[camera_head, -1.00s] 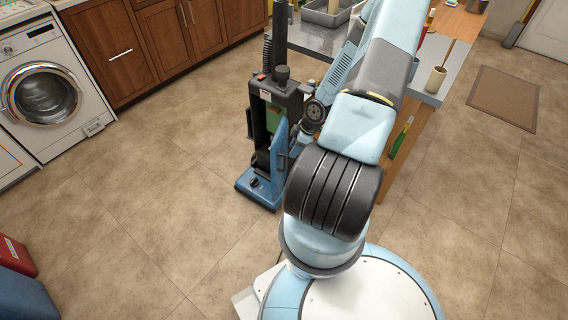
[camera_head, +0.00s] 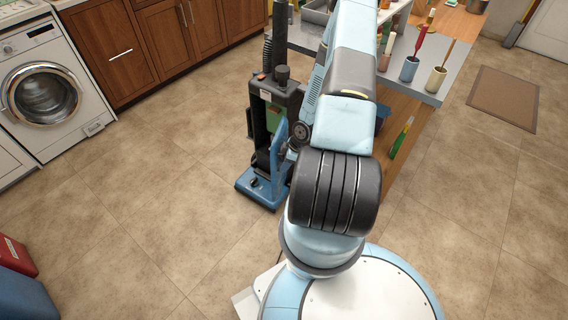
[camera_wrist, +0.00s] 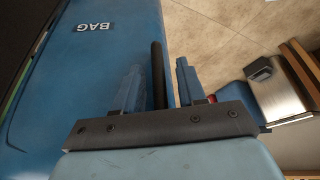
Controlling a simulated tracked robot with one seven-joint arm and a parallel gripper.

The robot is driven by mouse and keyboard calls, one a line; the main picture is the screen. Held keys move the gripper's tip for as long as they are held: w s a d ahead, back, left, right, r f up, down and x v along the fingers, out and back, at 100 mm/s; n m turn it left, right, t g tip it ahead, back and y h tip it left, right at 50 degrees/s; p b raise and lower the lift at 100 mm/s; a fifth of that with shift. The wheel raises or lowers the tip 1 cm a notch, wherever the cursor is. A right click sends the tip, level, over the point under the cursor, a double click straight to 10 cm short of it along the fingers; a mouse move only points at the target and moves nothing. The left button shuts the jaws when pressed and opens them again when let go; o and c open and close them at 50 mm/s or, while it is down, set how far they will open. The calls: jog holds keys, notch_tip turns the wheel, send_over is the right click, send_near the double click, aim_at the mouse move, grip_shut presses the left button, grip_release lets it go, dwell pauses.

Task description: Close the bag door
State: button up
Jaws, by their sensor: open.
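The upright vacuum cleaner (camera_head: 263,190) stands on the floor, with a blue base and dark body. Its blue bag door (camera_head: 279,150) stands swung open at the right side, leaving the dark compartment with a green part (camera_head: 273,115) exposed. In the wrist view the door (camera_wrist: 100,70) fills the left, with its BAG label near the top. My gripper (camera_wrist: 160,85) is open, its two blue fingers beside the door's edge. A dark bar shows between the fingers; I cannot tell what it belongs to or whether anything touches. In the head view my arm's end is beside the door, its fingers hidden.
A wooden table with a grey top (camera_head: 452,72) stands right behind my arm, holding cups (camera_head: 436,80) and a tray. A washing machine (camera_head: 42,88) and brown cabinets (camera_head: 160,35) line the back left. Red and blue containers sit at lower left. The tiled floor between is clear.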

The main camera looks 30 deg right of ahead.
grip_shut()
dwell(0.4)
